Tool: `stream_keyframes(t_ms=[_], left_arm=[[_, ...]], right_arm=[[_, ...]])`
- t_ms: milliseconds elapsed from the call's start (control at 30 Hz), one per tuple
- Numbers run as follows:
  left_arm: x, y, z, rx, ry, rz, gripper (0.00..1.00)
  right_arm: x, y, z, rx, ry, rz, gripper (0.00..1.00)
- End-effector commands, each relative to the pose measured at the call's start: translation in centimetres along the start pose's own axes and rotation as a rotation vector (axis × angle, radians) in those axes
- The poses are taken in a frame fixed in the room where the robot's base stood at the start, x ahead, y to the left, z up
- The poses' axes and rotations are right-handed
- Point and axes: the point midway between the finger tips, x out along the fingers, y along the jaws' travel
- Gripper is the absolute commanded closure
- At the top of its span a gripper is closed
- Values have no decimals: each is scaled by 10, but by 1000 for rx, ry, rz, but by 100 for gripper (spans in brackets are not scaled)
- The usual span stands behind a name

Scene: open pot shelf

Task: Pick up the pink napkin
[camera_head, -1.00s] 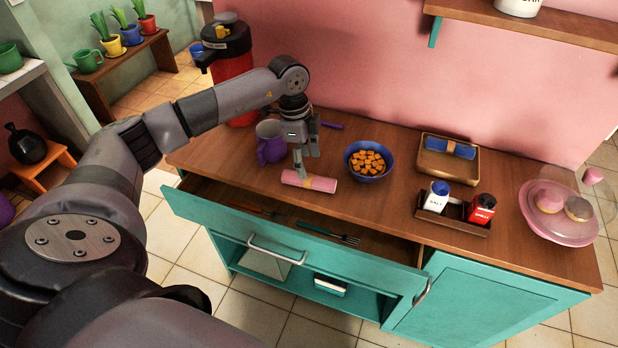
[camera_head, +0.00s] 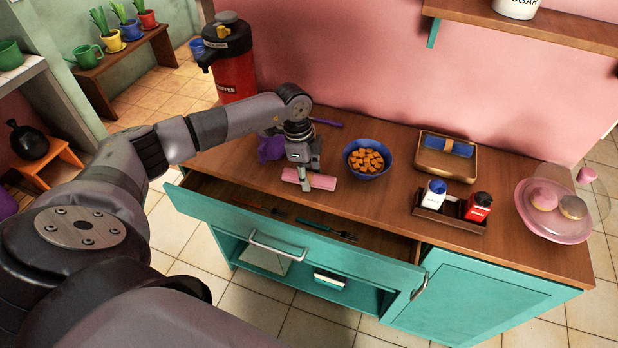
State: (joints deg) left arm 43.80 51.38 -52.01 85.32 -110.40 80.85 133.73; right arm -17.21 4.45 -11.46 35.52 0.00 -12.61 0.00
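The pink napkin (camera_head: 322,181) is a rolled cloth lying on the wooden counter, near its front edge above the open drawer. My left gripper (camera_head: 305,182) points down at the napkin's middle, with its near finger in front of the roll. The fingers hide the napkin's middle, and the far finger is mostly hidden, so I cannot tell whether they are shut on it. The napkin appears to rest on the counter. My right gripper is not in view.
A purple mug (camera_head: 270,148) stands just left of my gripper, partly hidden by my arm. A blue bowl of orange cubes (camera_head: 367,160) is close on the right. The open drawer (camera_head: 262,222) with cutlery juts out below. Salt and pepper shakers (camera_head: 433,194) stand in a caddy farther right.

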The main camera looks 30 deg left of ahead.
Motion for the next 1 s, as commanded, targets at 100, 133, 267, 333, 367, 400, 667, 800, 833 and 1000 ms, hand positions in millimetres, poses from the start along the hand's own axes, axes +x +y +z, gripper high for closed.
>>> stream_keyframes(t_ms=[100, 133, 267, 333, 367, 400, 667, 800, 833, 1000], left_arm=[[0, 0, 0, 0, 0, 0, 70], [0, 0, 0, 0, 0, 0, 72], [0, 0, 0, 0, 0, 0, 80], [0, 0, 0, 0, 0, 0, 85], [0, 0, 0, 0, 0, 0, 87], [0, 0, 0, 0, 0, 0, 90], [-1, 0, 0, 0, 0, -1, 97], [-2, 0, 0, 0, 0, -1, 97], [-3, 0, 0, 0, 0, -1, 97], [-17, -1, -2, 1, 0, -4, 97]], right_arm=[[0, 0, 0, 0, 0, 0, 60], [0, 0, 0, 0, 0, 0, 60], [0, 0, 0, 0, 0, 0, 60], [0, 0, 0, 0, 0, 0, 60], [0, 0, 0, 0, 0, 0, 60], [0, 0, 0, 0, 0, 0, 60], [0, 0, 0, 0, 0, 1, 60], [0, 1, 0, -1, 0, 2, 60], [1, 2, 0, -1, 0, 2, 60], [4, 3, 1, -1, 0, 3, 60]])
